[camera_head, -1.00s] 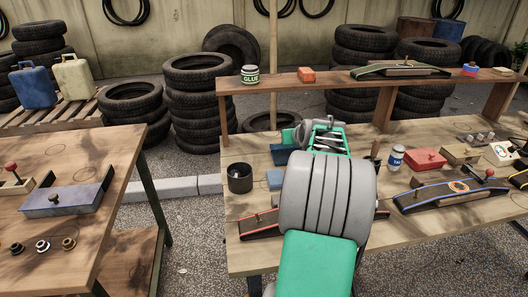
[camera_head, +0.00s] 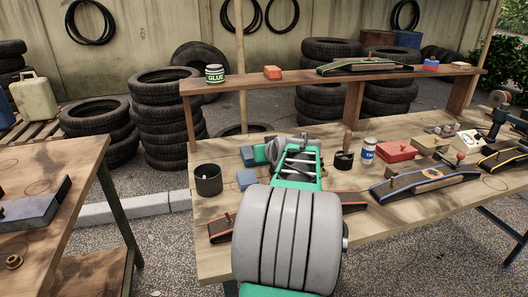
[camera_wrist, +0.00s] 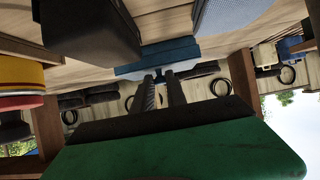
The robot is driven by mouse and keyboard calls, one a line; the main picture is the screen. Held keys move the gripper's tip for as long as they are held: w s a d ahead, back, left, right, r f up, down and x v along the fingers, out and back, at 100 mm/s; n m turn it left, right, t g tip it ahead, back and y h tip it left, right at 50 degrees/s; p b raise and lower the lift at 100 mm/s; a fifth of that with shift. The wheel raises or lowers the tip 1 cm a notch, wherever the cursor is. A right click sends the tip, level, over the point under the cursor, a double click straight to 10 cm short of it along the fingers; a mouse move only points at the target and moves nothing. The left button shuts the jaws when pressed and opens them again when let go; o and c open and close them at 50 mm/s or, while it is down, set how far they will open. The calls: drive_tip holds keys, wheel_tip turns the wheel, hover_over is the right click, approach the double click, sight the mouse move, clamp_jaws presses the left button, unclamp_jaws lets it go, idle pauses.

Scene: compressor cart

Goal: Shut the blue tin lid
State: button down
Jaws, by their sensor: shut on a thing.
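The blue tin (camera_head: 254,156) stands on the workbench, partly hidden behind my arm in the head view. In the wrist view a flat blue part (camera_wrist: 155,58), seemingly its lid, shows ahead of my gripper (camera_wrist: 167,78). The two dark fingers reach its near edge and are shut on it, with a narrow gap between them. In the head view my arm covers the fingertips. How far the lid is tilted cannot be told.
A red-edged rail (camera_head: 222,228) lies in front. A white-blue can (camera_head: 369,150) and a red box (camera_head: 397,150) are to the right. A raised shelf (camera_head: 330,82) runs behind.

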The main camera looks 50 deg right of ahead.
drive_tip(key=shift+s+a+f, duration=0.15)
drive_tip(key=shift+s+f, duration=0.05)
drive_tip(key=shift+f, duration=0.75)
drive_tip(key=c, duration=1.4)
unclamp_jaws()
drive_tip(key=shift+s, duration=0.1)
drive_tip(key=shift+o, duration=0.2)
drive_tip(key=shift+a+r, duration=0.1)
drive_tip(key=shift+a, duration=0.05)
drive_tip(key=v, duration=0.5)
drive_tip(key=r+p+v, duration=0.1)
drive_tip(key=v, duration=0.2)
drive_tip(key=shift+d+r, duration=0.15)
drive_tip(key=shift+d, duration=0.2)
